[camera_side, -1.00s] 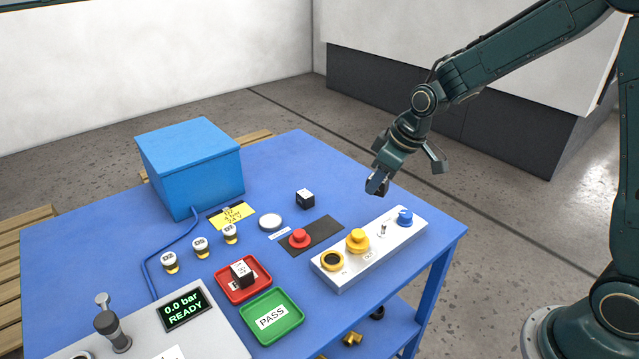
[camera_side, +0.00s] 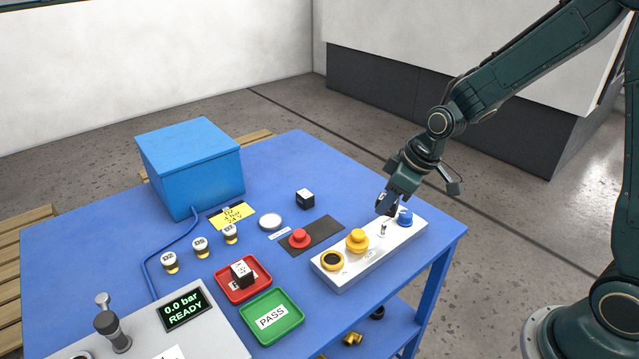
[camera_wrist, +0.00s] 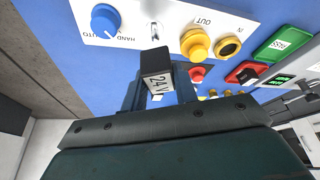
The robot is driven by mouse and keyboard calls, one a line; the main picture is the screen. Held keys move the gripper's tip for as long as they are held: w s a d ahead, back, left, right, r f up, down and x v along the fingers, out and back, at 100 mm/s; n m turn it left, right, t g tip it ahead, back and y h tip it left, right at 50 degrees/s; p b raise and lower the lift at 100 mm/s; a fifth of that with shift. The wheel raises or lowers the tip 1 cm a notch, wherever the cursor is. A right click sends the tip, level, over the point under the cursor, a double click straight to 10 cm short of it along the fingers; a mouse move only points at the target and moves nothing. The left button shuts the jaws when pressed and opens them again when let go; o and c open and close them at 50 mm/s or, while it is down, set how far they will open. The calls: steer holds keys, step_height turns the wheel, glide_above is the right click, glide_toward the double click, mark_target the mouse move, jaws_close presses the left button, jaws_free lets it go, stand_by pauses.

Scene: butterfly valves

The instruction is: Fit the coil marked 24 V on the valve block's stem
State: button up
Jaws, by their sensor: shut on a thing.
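My gripper (camera_side: 388,205) is shut on a black coil with a white label marked 24 V; the coil (camera_wrist: 155,75) shows clearly in the wrist view. In the side view the coil is mostly hidden by the jaws. The valve block (camera_side: 345,282) is a long pale block on the table. Its thin metal stem (camera_side: 383,229) stands upright between the yellow knob and the blue knob. The stem (camera_wrist: 155,31) also shows in the wrist view, just beyond the coil. The held coil is above and close to the stem, apart from it.
The blue knob (camera_side: 404,217) and yellow knob (camera_side: 357,240) flank the stem. Another black coil (camera_side: 305,198) stands on the table, and one lies in the red tray (camera_side: 228,296). A red button (camera_side: 299,238) and green PASS tray (camera_side: 293,332) are nearby.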

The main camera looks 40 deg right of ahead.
mark_target(384, 225)
steer(key=shift+f, duration=1.1)
steer(key=shift+f, duration=1.8)
stand_by(2.2)
steer(key=o, duration=1.5)
steer(key=shift+r, duration=0.15)
steer(key=shift+r, duration=3.6)
